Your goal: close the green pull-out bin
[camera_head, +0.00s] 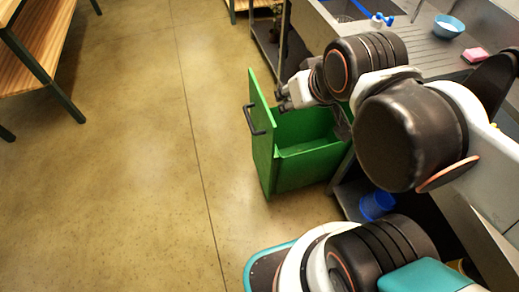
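The green pull-out bin (310,162) stands pulled out from under the steel counter, with its open top showing. Its tall front panel (262,150) faces left and carries a black bar handle (256,120). My arm reaches over the bin from the right. My gripper (284,99) is above the bin opening, on the inner side of the front panel and close to its upper part. Whether it touches the panel cannot be told. The fingers are small and partly hidden by my arm, so their opening is unclear. The arm hides the bin's back part.
The steel counter (432,55) holds a blue bowl (448,26), a pink sponge (475,54) and a blue-and-white bottle (380,20). A blue container (376,204) sits on the lower shelf. Wooden shelving (40,45) stands at upper left. The floor left of the bin is clear.

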